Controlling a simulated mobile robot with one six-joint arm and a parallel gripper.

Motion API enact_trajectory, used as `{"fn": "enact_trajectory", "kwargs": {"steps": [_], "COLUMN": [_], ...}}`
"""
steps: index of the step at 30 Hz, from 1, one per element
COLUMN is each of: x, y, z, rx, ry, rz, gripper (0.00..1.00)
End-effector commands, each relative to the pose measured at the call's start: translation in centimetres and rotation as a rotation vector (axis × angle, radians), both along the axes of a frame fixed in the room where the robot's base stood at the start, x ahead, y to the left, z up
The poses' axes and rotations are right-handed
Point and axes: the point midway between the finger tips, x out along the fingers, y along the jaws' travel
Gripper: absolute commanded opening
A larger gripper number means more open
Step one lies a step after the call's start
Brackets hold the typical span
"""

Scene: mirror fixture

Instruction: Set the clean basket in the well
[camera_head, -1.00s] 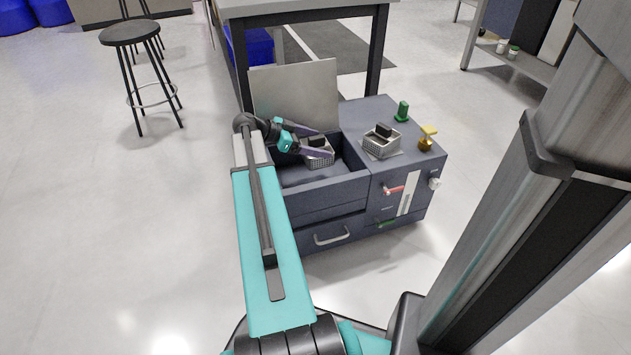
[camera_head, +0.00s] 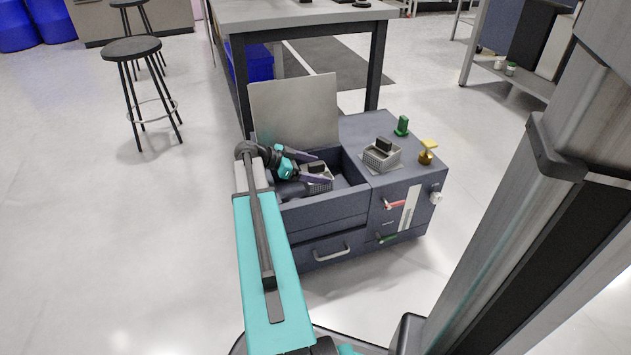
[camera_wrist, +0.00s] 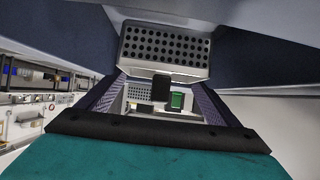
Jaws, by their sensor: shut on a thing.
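My gripper (camera_head: 323,168) is shut on a small grey perforated basket (camera_head: 321,186) with a black block-like grip (camera_head: 317,166). I hold it inside the open well (camera_head: 345,190) of the dark blue machine. Its underside is hidden, so I cannot tell whether it touches the floor. In the wrist view, my two fingers reach toward the basket's perforated grey wall (camera_wrist: 165,50), with a black block (camera_wrist: 160,88) between them. A second, similar basket (camera_head: 381,160) with a black grip stands on the machine's top, right of the well. Nothing marks clearly which basket is clean.
A grey lid (camera_head: 293,108) stands raised behind the well.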

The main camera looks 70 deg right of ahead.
Motion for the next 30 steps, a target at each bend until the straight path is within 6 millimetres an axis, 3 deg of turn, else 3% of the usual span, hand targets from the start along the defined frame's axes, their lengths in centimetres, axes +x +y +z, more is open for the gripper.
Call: {"fn": "enact_trajectory", "kwargs": {"steps": [12, 28, 29, 30], "x": [0.0, 0.0, 0.0, 0.0], "y": [0.0, 0.0, 0.0, 0.0], "z": [-4.6, -5.3, -5.2, -5.2], "rx": [0.0, -0.001, 0.0, 0.0], "ry": [0.001, 0.001, 0.0, 0.0], "rz": [0.001, 0.0, 0.0, 0.0], "gripper": [0.59, 0.59, 0.9, 0.97]}}
